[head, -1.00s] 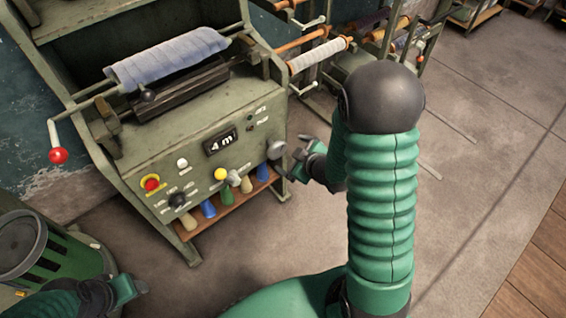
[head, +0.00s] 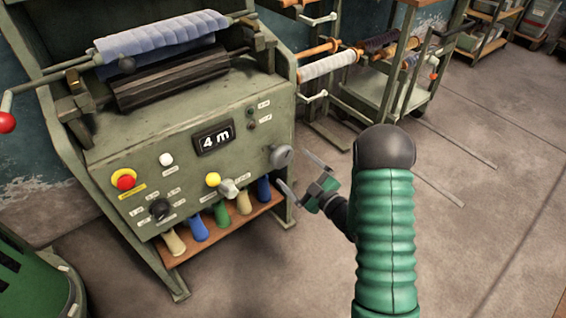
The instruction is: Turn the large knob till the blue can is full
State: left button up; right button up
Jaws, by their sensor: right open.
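A round grey knob (head: 281,156) sits at the right end of the green machine's front panel (head: 130,170). A smaller black knob (head: 160,209) is low at the panel's left, and a pale lever-like knob (head: 229,188) is near its lower middle. I cannot tell for sure which is the large knob. I see no blue can. My right gripper (head: 291,167) is open and empty, its fingers pointing at the panel's right end, close to the grey knob. Contact is not clear. My left gripper is out of view.
The display (head: 214,138) reads "4 m". Red (head: 124,179), white (head: 166,159) and yellow (head: 213,179) buttons are on the panel. Several coloured cones stand on the wooden shelf (head: 230,227) below. A green bin (head: 60,285) is at lower left.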

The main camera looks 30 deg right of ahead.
aim_at(285, 160)
jog(key=w, duration=0.1)
jog(key=w+b, duration=0.1)
jog(key=w, duration=0.3)
jog(key=shift+w+a+f, duration=0.1)
jog(key=shift+w+a, duration=0.15)
jog(key=shift+w, duration=0.5)
jog(key=c, duration=1.4)
